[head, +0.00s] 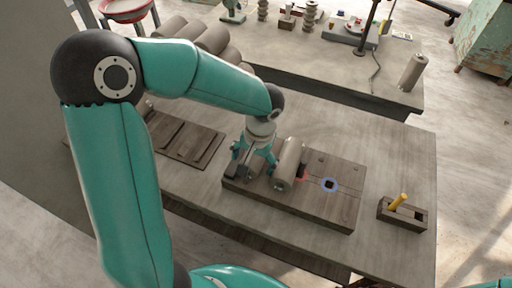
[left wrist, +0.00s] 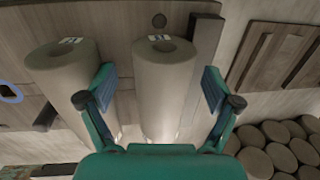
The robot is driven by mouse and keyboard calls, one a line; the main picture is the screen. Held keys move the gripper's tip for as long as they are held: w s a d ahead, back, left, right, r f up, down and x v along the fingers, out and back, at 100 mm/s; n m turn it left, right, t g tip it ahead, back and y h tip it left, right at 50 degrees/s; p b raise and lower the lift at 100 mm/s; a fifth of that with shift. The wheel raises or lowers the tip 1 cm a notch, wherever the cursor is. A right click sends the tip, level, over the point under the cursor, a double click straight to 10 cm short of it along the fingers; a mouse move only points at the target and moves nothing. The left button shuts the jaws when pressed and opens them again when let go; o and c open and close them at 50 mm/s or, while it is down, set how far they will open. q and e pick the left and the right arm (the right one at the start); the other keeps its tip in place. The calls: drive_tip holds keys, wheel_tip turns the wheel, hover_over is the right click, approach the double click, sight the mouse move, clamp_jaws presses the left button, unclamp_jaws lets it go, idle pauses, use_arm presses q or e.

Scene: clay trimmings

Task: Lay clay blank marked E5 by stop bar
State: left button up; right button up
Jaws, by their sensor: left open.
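My left gripper (head: 256,168) is open low over a dark wooden board (head: 335,212). In the left wrist view its fingers (left wrist: 160,92) stand apart on either side of a grey clay blank (left wrist: 163,88), with gaps showing. In the head view this blank is mostly hidden by the gripper. A second clay blank (head: 288,165) lies beside it on the board; it also shows in the left wrist view (left wrist: 62,82). Both carry small white labels too small to read. A dark bar (left wrist: 203,45) lies beside the straddled blank. My right gripper is out of frame.
The board has a blue ring (head: 330,185) around a dark square and a red ring partly hidden by the second blank. A slotted tray (head: 185,138) lies left. A small box with a yellow stick (head: 398,202) stands right. Stacked cylinders (head: 210,38) lie behind.

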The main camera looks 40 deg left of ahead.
use_arm(q)
wheel_tip(320, 180, up, 11)
drive_tip(key=d, duration=0.1)
drive_tip(key=shift+w+d, duration=0.15)
drive_tip(key=shift+d, duration=0.05)
idle(0.7)
